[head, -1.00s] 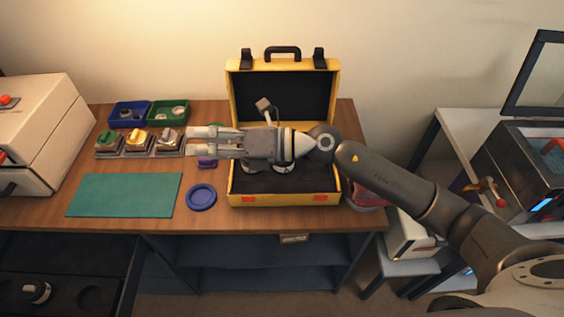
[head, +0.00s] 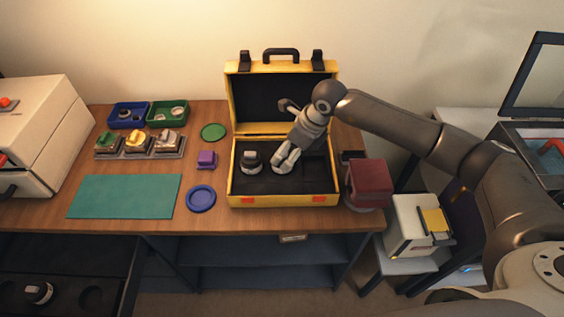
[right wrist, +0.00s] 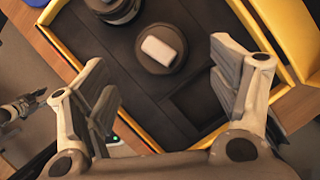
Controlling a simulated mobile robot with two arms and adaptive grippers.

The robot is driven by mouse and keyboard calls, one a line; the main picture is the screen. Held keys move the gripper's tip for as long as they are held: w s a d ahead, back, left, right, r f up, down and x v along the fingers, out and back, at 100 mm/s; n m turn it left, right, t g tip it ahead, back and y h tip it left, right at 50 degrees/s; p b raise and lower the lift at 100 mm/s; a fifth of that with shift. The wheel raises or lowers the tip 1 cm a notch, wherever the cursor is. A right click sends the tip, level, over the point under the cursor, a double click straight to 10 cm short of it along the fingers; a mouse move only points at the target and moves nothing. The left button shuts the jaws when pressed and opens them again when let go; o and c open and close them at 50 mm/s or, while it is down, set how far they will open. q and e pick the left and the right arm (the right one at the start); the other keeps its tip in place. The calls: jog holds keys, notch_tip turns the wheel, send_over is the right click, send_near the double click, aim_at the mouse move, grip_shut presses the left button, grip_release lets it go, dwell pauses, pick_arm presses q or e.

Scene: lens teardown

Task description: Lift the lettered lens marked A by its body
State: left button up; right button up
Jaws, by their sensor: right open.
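Two dark round lenses stand in the open yellow case. One lens (head: 251,162) is at the left of its floor, and its edge shows at the top of the right wrist view (right wrist: 112,8). The other lens (right wrist: 160,52) has a pale block on top and is mostly hidden in the head view by my right gripper (head: 283,164). I cannot read a letter on either. My right gripper, also in the right wrist view (right wrist: 165,95), is open and empty above this second lens, its fingers spread apart. What looks like my left gripper (right wrist: 30,102) shows small at the left; its jaws are unclear.
The yellow case (head: 235,186) has upright walls and a raised lid behind. Left of it are a purple block (head: 207,159), a blue round dish (head: 201,198) and a teal mat (head: 125,196). A dark red box (head: 369,182) stands close at its right.

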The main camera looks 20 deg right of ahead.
aim_at(287, 154)
jog(key=shift+w+a+f+p, duration=0.1)
jog(key=shift+a+f+p, duration=0.05)
jog(key=shift+f+p, duration=0.3)
jog(key=p+x, duration=0.1)
jog(key=x, duration=0.3)
jog(key=shift+p, duration=0.35)
jog(key=shift+w+f, duration=0.15)
jog(key=shift+f, duration=0.2)
jog(key=shift+c, duration=0.3)
jog(key=c, duration=1)
jog(key=shift+r, duration=0.15)
jog(key=shift+c, duration=0.2)
jog(key=shift+r, duration=0.1)
